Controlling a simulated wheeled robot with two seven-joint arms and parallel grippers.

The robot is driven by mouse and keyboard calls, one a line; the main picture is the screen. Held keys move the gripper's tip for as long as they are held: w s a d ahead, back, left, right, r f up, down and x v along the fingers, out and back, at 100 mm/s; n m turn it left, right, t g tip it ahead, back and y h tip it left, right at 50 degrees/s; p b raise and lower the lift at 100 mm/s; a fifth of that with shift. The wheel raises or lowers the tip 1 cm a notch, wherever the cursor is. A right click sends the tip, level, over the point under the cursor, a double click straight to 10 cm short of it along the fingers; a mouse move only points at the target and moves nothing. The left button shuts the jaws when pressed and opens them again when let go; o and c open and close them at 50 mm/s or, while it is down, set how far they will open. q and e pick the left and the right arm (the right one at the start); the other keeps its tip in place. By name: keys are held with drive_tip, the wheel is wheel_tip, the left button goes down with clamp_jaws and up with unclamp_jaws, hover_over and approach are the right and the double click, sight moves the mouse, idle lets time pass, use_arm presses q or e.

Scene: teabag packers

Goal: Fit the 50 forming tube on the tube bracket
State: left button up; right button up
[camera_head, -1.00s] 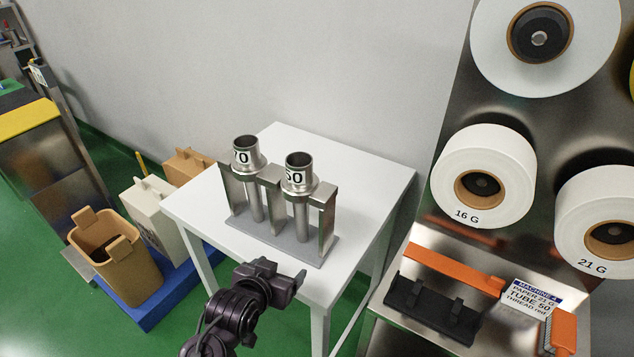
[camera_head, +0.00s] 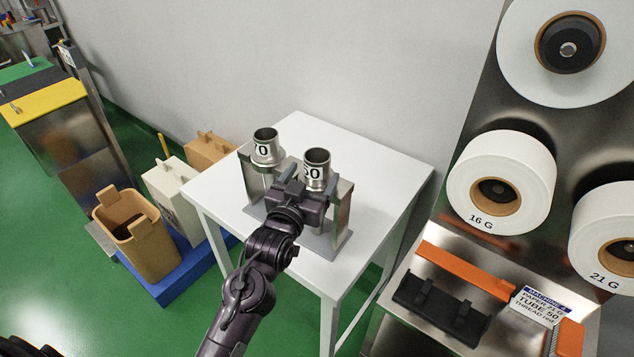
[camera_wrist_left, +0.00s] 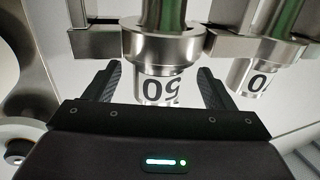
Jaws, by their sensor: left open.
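The 50 forming tube (camera_head: 317,158) is a steel tube with a wide collar, upright in a metal rack (camera_head: 342,205) on the white table. The 70 forming tube (camera_head: 265,146) stands left of it in the same rack. My left gripper (camera_head: 311,183) is open at the 50 tube, its body hiding the tube's lower part. In the left wrist view, the 50 tube's labelled end (camera_wrist_left: 157,88) lies between the two open fingers (camera_wrist_left: 158,80), with gaps visible on both sides. I cannot identify the tube bracket for certain. My right gripper is not in view.
Right of the table is a machine with paper rolls (camera_head: 500,185), an orange bar (camera_head: 465,268), a black fixture (camera_head: 440,308) and a card reading TUBE 50 (camera_head: 543,305). Bins (camera_head: 140,240) stand on a blue base at left. The white tabletop (camera_head: 385,165) is clear around the rack.

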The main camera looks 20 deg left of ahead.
use_arm(q)
drive_tip(key=shift+w+d+f+p, duration=0.1)
drive_tip(key=shift+w+p, duration=0.05)
drive_tip(key=shift+w, duration=0.6)
drive_tip(key=shift+w+d+p, duration=0.1)
drive_tip(key=shift+w+p, duration=0.05)
drive_tip(key=shift+w, duration=0.6)
drive_tip(key=shift+c, duration=0.5)
clamp_jaws()
